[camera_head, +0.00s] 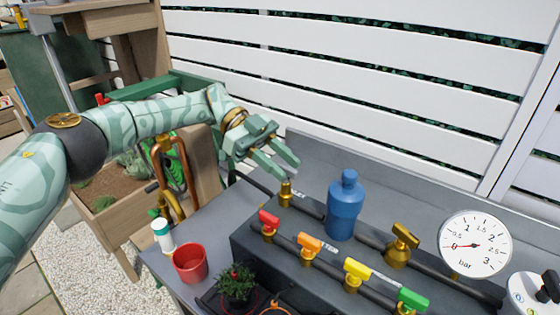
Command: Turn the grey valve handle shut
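My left gripper (289,171) reaches in from the left and hangs above the back left of the grey bench. The valves on the front pipe have red (268,219), orange (310,242), yellow (357,270) and green (412,299) handles. A brass valve (401,247) with a brass-coloured handle sits on the back pipe. My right gripper is out of view.
A blue bottle-shaped vessel (344,205) stands right of the gripper. A round pressure gauge (475,245) and a white dial unit (532,295) are at the right. A red cup (190,263), white bottle (162,235) and potted plant (237,283) are at the front left.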

